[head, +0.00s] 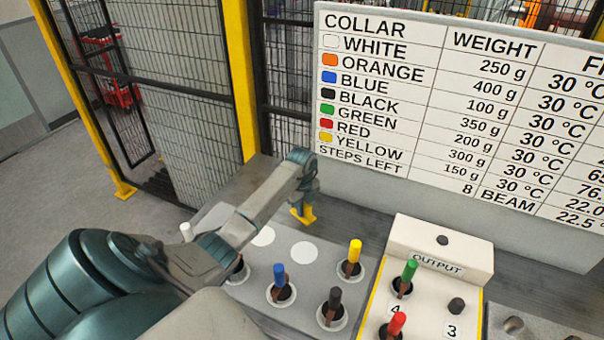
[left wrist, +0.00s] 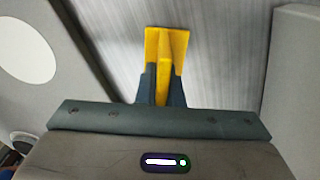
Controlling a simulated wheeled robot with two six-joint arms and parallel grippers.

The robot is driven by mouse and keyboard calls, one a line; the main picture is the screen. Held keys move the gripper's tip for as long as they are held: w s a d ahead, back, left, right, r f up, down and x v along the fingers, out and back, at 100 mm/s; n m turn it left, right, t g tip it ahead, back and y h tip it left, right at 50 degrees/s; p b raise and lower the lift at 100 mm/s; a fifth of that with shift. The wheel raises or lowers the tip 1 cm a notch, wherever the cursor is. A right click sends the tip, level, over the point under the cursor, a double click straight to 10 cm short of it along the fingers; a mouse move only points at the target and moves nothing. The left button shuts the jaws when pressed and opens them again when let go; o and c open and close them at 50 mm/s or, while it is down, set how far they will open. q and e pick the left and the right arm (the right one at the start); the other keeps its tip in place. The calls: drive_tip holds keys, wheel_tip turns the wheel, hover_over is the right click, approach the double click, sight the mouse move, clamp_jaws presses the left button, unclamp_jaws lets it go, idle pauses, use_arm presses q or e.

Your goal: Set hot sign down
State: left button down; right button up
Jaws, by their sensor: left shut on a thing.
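My left gripper (head: 303,198) is shut on a small yellow piece, the hot sign (head: 302,215). It holds the sign just behind the grey rack, over the grey table surface. In the left wrist view the yellow sign (left wrist: 166,45) stands out between the two dark fingers (left wrist: 162,88), with brushed grey surface behind it. No lettering shows on it, and I cannot tell whether its base touches the table. My right gripper is not in view.
The grey rack (head: 285,253) has several collared pegs, including blue (head: 279,275) and yellow (head: 355,252), plus white discs. The OUTPUT box (head: 400,233) holds green (head: 409,270) and red (head: 397,323) pegs. A lettered board (head: 415,80) stands behind. Mesh fencing (head: 190,85) is at left.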

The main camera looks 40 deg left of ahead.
use_arm(q)
drive_tip(key=c, duration=1.6)
unclamp_jaws()
drive_tip(key=shift+f, duration=0.1)
drive_tip(key=shift+o, duration=0.2)
drive_tip(key=shift+r, duration=0.45)
wheel_tip(320, 180, up, 8)
drive_tip(key=b, duration=0.4)
drive_tip(key=shift+r, duration=0.2)
drive_tip(key=shift+r+p, duration=0.55)
drive_tip(key=shift+r, duration=0.4)
drive_tip(key=shift+r+p, duration=0.3)
drive_tip(key=shift+r, duration=0.3)
